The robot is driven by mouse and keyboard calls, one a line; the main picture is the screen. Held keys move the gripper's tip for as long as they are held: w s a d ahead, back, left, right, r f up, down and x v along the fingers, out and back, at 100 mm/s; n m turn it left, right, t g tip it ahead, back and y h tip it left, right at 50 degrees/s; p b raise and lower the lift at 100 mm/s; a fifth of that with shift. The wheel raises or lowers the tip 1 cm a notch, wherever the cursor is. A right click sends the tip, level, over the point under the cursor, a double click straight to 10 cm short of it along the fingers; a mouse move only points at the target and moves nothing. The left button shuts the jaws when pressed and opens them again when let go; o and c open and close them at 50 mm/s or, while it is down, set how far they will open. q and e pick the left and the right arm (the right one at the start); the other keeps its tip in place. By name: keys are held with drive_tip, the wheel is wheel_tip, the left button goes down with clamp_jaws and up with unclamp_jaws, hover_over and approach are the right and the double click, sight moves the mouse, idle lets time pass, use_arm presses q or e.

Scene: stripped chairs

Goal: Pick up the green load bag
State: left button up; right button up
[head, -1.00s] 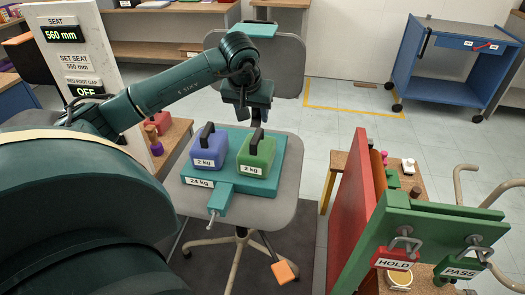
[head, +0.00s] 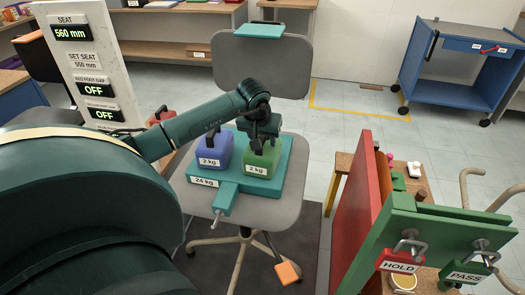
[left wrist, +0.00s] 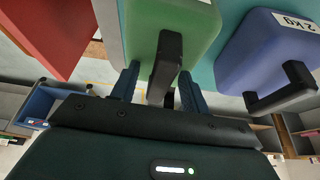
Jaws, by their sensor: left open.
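The green load bag (head: 262,158), marked 2 kg, stands on the teal 24 kg platform (head: 231,184) on the grey chair seat. It also shows in the left wrist view (left wrist: 200,20), with its black handle (left wrist: 167,62). My left gripper (head: 262,143) is above the green bag. In the left wrist view its two fingers (left wrist: 160,85) are open on either side of the handle, and I cannot tell whether they touch it. The blue load bag (head: 213,156) stands to the left of the green one and shows at the right of the wrist view (left wrist: 262,50). My right gripper is not in view.
The chair's grey backrest (head: 262,65) rises behind the bags. A sign panel (head: 90,60) stands at left. A red and green stand with HOLD (head: 398,262) and PASS (head: 465,272) tags is at right. A blue cart (head: 455,70) is at the back right.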

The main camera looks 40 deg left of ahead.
use_arm(q)
drive_tip(key=shift+c, duration=0.5)
clamp_jaws()
idle(0.8)
drive_tip(key=shift+w+a+r, duration=0.1)
drive_tip(key=shift+w+r, duration=0.1)
drive_tip(key=shift+r, duration=0.15)
